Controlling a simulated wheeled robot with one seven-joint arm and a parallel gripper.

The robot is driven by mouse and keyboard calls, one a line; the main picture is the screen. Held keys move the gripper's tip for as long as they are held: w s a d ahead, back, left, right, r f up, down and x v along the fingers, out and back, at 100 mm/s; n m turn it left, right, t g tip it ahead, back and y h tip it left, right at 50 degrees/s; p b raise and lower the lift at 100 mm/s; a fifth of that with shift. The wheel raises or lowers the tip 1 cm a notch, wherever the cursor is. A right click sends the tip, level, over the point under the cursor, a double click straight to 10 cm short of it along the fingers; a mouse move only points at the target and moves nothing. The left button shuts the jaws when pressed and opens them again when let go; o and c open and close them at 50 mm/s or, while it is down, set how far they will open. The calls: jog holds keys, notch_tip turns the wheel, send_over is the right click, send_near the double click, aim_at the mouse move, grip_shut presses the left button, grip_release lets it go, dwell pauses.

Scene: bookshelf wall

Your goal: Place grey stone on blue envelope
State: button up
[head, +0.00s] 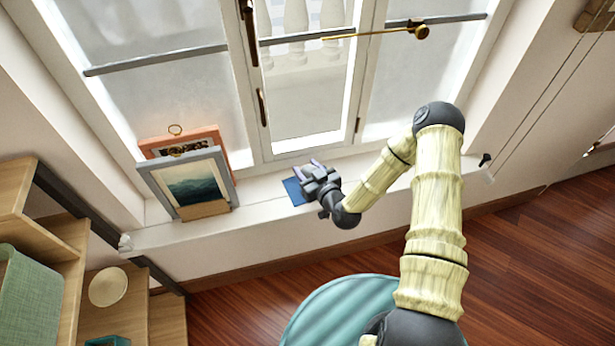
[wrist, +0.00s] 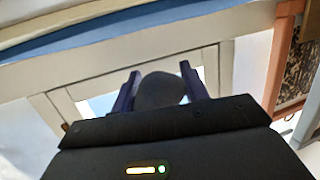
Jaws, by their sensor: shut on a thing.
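My gripper (head: 309,168) is over the window sill in the head view, its purple fingers pointing toward the window. In the wrist view, my gripper (wrist: 158,88) is shut on the grey stone (wrist: 160,91), a dark rounded shape between the two fingers. The blue envelope (head: 293,191) lies on the sill, partly hidden by my gripper. Whether the stone touches the envelope cannot be told.
Framed pictures (head: 190,185) lean on the sill to the left of the envelope; an orange frame (wrist: 287,55) shows at the right in the wrist view. The window (head: 305,80) stands behind the sill. The sill (head: 258,212) is bare between the frames and my gripper.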

aim_at(308, 177)
jog(key=shift+f, duration=1.85)
jog(key=shift+f+b, duration=0.1)
jog(key=shift+b, duration=0.2)
jog(key=shift+f, duration=0.15)
jog(key=o, duration=1.1)
jog(key=shift+c, duration=0.2)
